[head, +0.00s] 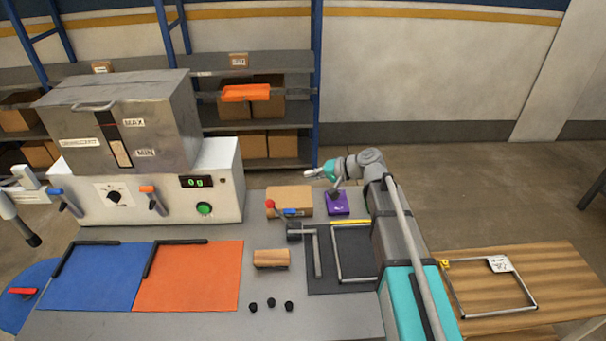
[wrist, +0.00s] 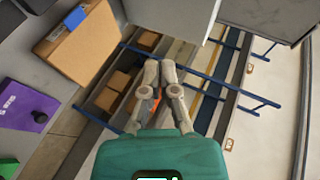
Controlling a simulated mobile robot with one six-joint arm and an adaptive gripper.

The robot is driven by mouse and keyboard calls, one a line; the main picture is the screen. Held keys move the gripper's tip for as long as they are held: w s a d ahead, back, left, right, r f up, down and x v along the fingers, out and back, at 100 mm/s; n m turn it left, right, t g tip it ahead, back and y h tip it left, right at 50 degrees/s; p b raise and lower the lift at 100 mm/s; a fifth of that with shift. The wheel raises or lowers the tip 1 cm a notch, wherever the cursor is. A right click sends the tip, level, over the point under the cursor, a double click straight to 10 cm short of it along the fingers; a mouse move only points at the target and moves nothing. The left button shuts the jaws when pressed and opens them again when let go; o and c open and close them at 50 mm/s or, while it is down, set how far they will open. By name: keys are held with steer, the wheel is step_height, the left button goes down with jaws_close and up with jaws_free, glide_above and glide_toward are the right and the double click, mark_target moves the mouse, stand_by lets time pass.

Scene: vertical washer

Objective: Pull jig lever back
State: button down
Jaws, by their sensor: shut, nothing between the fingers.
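The jig stands right of centre on the grey bench in the head view: a dark base plate (head: 353,284) with a grey metal frame on it. A grey bar (head: 318,252) with a dark cylindrical end lies along the plate's left side. A red ball knob (head: 270,204) and a blue piece (head: 291,212) are just behind it, in front of a cardboard box (head: 290,194). I cannot tell which part is the lever. My gripper (head: 309,173) is above and behind that box, pointing left. In the wrist view my gripper (wrist: 160,66) is shut and empty.
A purple block (head: 337,204) sits beside the cardboard box. The washer's control box (head: 160,190) stands at left. Blue (head: 95,275) and orange (head: 190,278) mats, a small brown block (head: 271,259) and several black knobs lie in front. Shelves (head: 264,133) stand behind.

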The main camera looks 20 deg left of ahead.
steer(key=shift+s+d+r+p, duration=0.15)
steer(key=shift+d+r+p, duration=0.75)
steer(key=shift+d+r, duration=0.2)
steer(key=shift+s+d+r+p, duration=0.1)
steer(key=shift+d+r+p, duration=0.75)
steer(key=shift+d+r, duration=0.15)
steer(key=shift+d+f, duration=0.1)
steer(key=shift+d, duration=0.05)
steer(key=s+d+f+h, duration=0.3)
steer(key=s+d+h, duration=0.1)
steer(key=d, duration=0.6)
steer(key=s+d+f+m+h, duration=0.1)
steer(key=s+d+f+h, duration=0.3)
steer(key=d, duration=0.7)
steer(key=s+d+f+h, duration=0.3)
steer(key=s+d, duration=0.3)
steer(key=d, duration=0.5)
steer(key=shift+s+f+m+h, duration=0.2)
steer(key=shift+s+m+h, duration=0.15)
steer(key=shift+h, duration=0.55)
